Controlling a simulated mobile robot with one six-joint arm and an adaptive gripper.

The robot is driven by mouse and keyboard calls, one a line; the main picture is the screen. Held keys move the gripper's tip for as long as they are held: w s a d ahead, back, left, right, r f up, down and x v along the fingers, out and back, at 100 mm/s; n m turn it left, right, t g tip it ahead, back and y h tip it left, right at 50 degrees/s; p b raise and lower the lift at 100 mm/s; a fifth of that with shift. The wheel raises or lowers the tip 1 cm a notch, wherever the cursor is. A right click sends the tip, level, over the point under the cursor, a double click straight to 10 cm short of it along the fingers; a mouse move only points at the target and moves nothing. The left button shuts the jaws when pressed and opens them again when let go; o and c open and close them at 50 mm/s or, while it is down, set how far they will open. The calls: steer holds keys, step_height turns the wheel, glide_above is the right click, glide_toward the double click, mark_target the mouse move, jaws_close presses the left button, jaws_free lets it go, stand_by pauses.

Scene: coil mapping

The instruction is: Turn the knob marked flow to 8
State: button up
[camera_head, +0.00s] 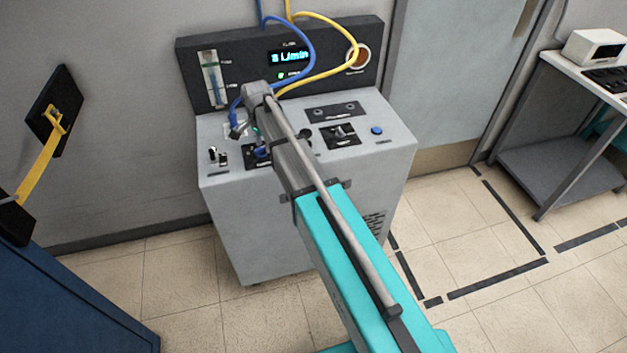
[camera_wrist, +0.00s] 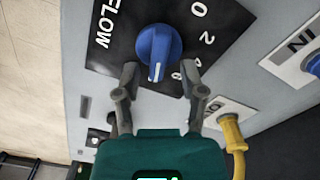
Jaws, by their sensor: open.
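The blue flow knob (camera_wrist: 158,46) sits on a black plate (camera_wrist: 118,52) lettered FLOW, with white scale numbers beside it. Its white pointer line points down in the wrist view, toward my gripper. The 0 and 2 are readable; the lower marks are partly covered by a finger. My gripper (camera_wrist: 159,68) is open, with one finger on each side of the knob's lower part. I cannot tell whether the fingers touch it. In the head view my arm covers part of the grey console (camera_head: 375,130), and the display (camera_head: 289,56) shows a figure resembling 8 L/min.
A yellow plug (camera_wrist: 232,130) with its hose is right of my gripper in the wrist view. A blue fitting (camera_wrist: 314,66) marked IN is at the right edge. Blue (camera_head: 311,45) and yellow (camera_head: 352,50) hoses loop above the console. A grey side table (camera_head: 545,165) stands at right.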

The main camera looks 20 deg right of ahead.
steer(key=n, duration=0.4)
steer(key=shift+w+a+n, duration=0.2)
steer(key=shift+n, duration=0.1)
steer(key=n, duration=0.5)
steer(key=shift+w+a, duration=0.15)
steer(key=shift+a, duration=0.1)
steer(key=n, duration=0.5)
steer(key=shift+a, duration=0.3)
steer(key=n, duration=0.4)
steer(key=shift+a+n, duration=0.25)
steer(key=shift+n, duration=0.05)
step_height(320, 180, up, 14)
steer(key=p, duration=1.4)
steer(key=s+d+f+m+b, duration=0.2)
steer(key=s+d, duration=0.2)
steer(key=s, duration=0.4)
steer(key=s+d+f+m+b, duration=0.2)
steer(key=s+d+f+b, duration=0.1)
steer(key=s, duration=0.6)
steer(key=s+d+f+m+b, duration=0.3)
steer(key=s+d, duration=0.1)
steer(key=s, duration=0.4)
steer(key=shift+s+d, duration=0.3)
steer(key=shift+d, duration=0.1)
steer(key=shift+f, duration=0.1)
